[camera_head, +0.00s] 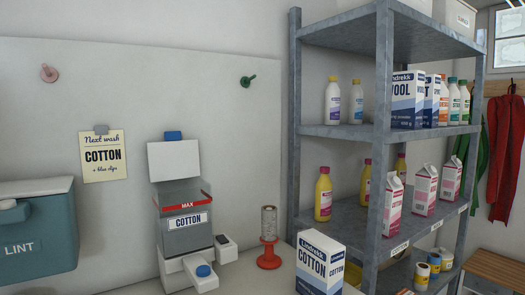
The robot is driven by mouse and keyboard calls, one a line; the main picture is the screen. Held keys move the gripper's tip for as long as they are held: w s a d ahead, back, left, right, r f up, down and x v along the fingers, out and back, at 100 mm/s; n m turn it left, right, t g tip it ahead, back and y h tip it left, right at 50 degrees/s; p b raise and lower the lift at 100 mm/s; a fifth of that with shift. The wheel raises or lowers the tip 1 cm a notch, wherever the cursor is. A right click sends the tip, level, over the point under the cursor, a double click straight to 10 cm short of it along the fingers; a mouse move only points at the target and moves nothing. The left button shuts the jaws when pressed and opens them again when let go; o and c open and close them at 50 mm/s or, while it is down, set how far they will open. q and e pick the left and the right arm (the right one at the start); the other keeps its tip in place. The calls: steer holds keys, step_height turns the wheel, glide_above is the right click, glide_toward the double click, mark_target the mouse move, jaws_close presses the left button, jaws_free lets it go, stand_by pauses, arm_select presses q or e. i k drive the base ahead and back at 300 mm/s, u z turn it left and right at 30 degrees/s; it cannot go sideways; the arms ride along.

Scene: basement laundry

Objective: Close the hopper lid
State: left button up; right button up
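The hopper (186,240) is a see-through grey box with a red MAX line and a COTTON label, standing on a white base against the wall, left of the shelf. Its white lid (174,161) stands open, upright at the back of the box, with a blue tab (173,135) on its top edge. The hopper's top opening is uncovered. I see no powder clearly inside. Neither of my grippers shows in this view.
A red spindle stand (269,254) and a COTTON carton (320,264) stand to the right of the hopper. A grey metal shelf (384,110) with bottles and cartons rises at the right. A teal LINT bin (36,240) is at the left. The space above the hopper looks clear.

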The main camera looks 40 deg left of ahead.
mark_target(175, 159)
steer(key=i, duration=0.25)
steer(key=u, duration=1.1)
